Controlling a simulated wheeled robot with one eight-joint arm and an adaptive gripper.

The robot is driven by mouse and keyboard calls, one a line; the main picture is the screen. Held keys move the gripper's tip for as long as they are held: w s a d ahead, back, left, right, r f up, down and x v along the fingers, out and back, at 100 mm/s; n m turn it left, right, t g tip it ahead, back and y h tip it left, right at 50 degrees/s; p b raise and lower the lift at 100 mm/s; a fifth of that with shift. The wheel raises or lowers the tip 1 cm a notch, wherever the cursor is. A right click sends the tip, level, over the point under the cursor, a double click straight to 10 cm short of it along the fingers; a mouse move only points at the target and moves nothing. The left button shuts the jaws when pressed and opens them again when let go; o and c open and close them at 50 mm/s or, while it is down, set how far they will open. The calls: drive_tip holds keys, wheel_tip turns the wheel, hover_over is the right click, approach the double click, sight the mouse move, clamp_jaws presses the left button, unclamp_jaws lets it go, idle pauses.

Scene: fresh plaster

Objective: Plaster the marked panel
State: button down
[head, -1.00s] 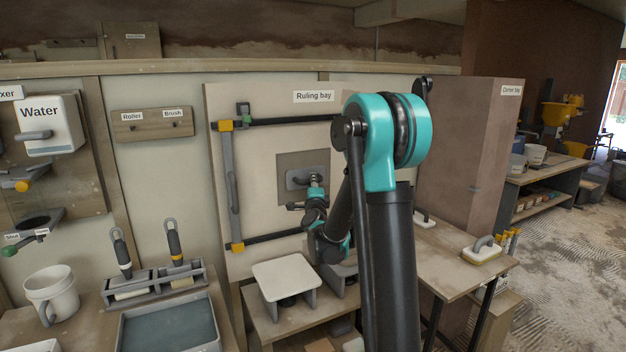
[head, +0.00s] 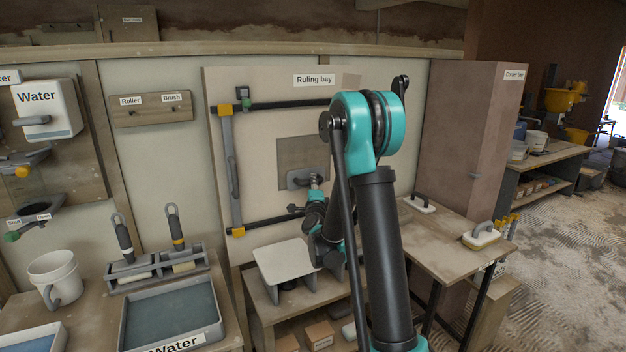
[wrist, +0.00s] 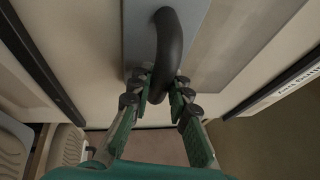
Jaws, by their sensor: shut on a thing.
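The darker grey-brown square (head: 302,150) on the board under the "Ruling bay" sign looks like the marked panel. A flat trowel (head: 298,178) with a blue-grey plate lies against its lower part, and the plate (wrist: 137,40) also shows in the wrist view. My gripper (head: 316,182) is at the trowel, in front of the board. In the wrist view my gripper (wrist: 160,88) is shut on the trowel's curved black handle (wrist: 170,45). The plate hides some of the square. Whether there is plaster under the plate is hidden.
Black rails (head: 280,106) cross the board above and below the square, with a grey upright bar (head: 231,170) at left. A white-topped stand (head: 284,260) is below. At right, a table (head: 445,245) holds floats (head: 480,234). A water tray (head: 170,315) is at left.

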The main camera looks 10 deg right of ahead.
drive_tip(key=shift+r, duration=0.9)
drive_tip(key=shift+w+r, duration=0.2)
drive_tip(key=shift+r, duration=2.2)
drive_tip(key=shift+s+r, duration=0.1)
drive_tip(key=shift+r, duration=1.95)
drive_tip(key=shift+a+r, duration=0.1)
drive_tip(key=shift+r, duration=2.2)
drive_tip(key=shift+f, duration=2.3)
drive_tip(key=shift+w+f, duration=0.15)
drive_tip(key=shift+f, duration=1.3)
drive_tip(key=shift+w+f, duration=0.15)
drive_tip(key=shift+f, duration=1.25)
drive_tip(key=shift+s+f, duration=0.1)
drive_tip(key=shift+f, duration=3.8)
